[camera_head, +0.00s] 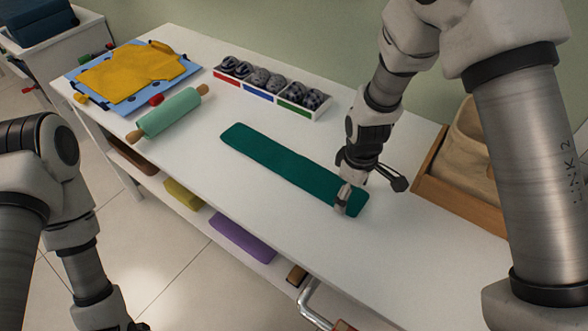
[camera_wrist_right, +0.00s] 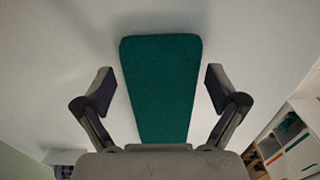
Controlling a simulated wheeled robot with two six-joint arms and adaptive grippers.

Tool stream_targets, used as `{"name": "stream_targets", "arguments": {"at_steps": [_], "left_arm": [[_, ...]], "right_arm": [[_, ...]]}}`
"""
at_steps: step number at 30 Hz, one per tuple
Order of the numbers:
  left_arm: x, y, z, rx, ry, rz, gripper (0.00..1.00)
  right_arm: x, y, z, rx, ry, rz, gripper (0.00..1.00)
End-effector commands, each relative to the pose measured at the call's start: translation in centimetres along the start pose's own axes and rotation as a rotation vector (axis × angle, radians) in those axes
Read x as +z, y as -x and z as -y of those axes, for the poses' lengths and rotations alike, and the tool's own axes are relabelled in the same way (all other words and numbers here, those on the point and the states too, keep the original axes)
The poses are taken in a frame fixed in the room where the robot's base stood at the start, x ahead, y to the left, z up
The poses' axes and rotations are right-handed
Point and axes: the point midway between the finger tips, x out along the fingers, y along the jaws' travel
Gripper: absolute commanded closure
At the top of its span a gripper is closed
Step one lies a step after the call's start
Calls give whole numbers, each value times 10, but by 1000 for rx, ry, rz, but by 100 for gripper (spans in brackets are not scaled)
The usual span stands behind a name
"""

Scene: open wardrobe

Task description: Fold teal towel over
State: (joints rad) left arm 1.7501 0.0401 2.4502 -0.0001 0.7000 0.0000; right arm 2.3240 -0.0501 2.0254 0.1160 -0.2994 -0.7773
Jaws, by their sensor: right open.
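The teal towel (camera_head: 275,160) lies as a long, narrow, flat strip on the white table, running from the middle toward the lower right in the head view. My right gripper (camera_head: 370,190) is open above the towel's near right end, one finger on each side of it. In the right wrist view, the towel (camera_wrist_right: 160,85) runs between the two spread fingers of the right gripper (camera_wrist_right: 159,78), with gaps on both sides. Whether the fingertips touch the table cannot be told. My left arm hangs at the lower left, off the table, its fingers outside the picture.
On the white table (camera_head: 215,185) lie a green rolling pin (camera_head: 168,113), a yellow cloth (camera_head: 130,72) on a blue one, and a divided tray (camera_head: 320,115) of dark rolled items. A wooden box (camera_head: 432,190) stands close right of my right gripper. The table around the towel is clear.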

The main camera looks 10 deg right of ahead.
Motion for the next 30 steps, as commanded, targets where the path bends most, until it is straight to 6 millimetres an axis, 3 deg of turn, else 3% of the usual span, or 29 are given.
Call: {"name": "stream_targets", "arguments": {"at_steps": [30], "left_arm": [[0,-5,0,0,0,0,100]], "right_arm": [[0,-14,0,0,0,0,5]]}}
